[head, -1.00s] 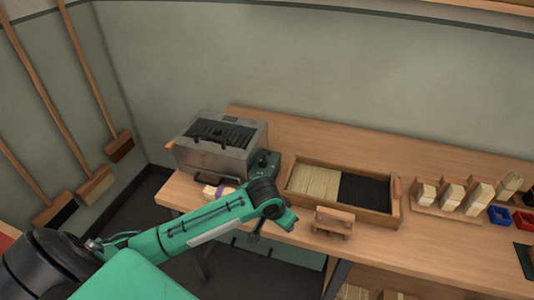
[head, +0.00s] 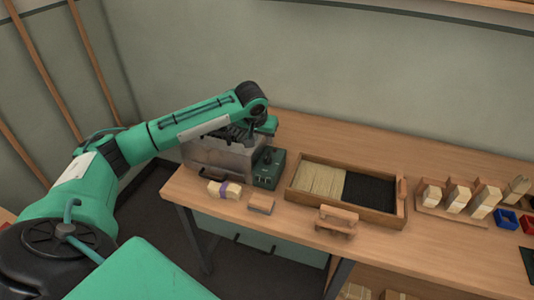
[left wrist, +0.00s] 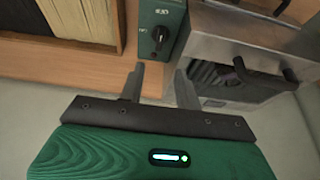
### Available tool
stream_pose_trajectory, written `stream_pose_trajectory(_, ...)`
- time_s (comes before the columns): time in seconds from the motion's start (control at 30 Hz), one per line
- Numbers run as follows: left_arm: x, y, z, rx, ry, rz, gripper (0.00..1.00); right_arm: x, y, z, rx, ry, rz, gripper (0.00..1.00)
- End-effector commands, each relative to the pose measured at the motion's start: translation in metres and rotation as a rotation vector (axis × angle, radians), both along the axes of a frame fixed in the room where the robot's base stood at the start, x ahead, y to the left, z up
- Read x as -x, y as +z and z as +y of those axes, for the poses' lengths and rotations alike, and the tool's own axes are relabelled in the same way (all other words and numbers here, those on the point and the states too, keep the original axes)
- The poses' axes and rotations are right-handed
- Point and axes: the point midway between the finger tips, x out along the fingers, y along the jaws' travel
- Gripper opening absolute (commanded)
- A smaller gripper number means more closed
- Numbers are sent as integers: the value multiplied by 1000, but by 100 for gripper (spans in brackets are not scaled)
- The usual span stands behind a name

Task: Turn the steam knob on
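The steam knob is a black knob on the green control box (head: 266,178) beside the metal steamer (head: 205,157). In the left wrist view the knob (left wrist: 160,33) shows clearly, with a pale pointer mark and small white lettering beside it on the box's face. My left gripper (left wrist: 159,72) is open and empty, its two fingers apart and short of the knob in that picture. In the head view my left gripper (head: 267,125) is above the steamer and box, its fingertips not clear. My right gripper is not in view.
A wooden tray (head: 300,193) of light and dark bristles stands right of the box. A wooden block with a purple band (head: 232,190), a brown block (head: 261,204) and a small wooden stand (head: 337,220) lie along the bench front. The steamer has dark bars on top.

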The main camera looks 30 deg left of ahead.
Motion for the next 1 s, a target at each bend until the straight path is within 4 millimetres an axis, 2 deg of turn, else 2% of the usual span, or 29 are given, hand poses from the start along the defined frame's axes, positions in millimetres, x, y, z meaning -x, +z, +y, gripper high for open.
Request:
stream_pose_trajectory(0.3, -24, -62, 5, 0, -1, 4, 34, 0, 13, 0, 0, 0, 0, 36)
stream_pose_trajectory(0.5, -37, -93, 8, 0, -1, 1, 34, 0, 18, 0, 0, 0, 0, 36)
stream_pose_trajectory(0.7, -43, -108, 10, -1, -1, 1, 34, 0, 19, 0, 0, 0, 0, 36)
stream_pose_trajectory(1.0, -44, -111, 10, 0, -3, -1, 34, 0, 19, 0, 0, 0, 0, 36)
